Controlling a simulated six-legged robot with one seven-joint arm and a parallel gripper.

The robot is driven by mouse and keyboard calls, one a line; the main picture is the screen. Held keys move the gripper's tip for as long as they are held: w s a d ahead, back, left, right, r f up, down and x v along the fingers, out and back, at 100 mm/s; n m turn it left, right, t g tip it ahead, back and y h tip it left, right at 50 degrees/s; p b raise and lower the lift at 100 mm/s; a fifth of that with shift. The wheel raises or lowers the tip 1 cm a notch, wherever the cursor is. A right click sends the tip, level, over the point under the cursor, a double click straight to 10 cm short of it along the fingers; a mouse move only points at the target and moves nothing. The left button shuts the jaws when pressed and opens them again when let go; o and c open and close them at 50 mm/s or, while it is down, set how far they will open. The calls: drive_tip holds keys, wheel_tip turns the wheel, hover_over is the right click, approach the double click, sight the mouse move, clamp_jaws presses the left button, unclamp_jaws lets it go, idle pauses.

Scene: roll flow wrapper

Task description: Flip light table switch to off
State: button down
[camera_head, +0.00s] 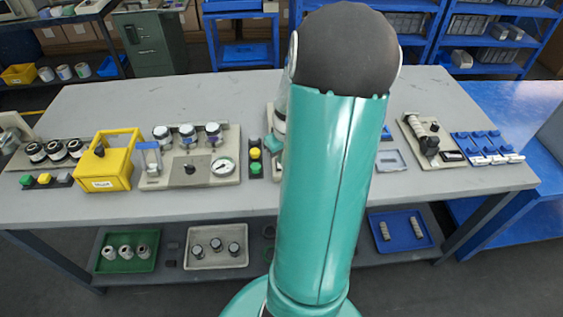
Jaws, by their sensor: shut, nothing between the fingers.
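I cannot make out a light table or its switch for certain. A beige panel (205,175) left of centre on the grey table (330,205) carries several round parts on top, a black knob (190,169) and a round gauge (223,167). A small beige device (428,138) with a dark lever or knob stands right of my arm. A flat pale frame (391,160) lies to its left. My teal arm rises through the middle and hides part of the table. My gripper is not seen.
A yellow box (105,172), a green and yellow button block (255,155) and blue racks (487,146) stand on the table. Trays, one green (130,264) and one blue (401,245), lie on the shelf below. The table's front strip is mostly clear.

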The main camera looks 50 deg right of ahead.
drive_tip(key=shift+f, duration=0.8)
idle(0.6)
drive_tip(key=shift+r, duration=3.5)
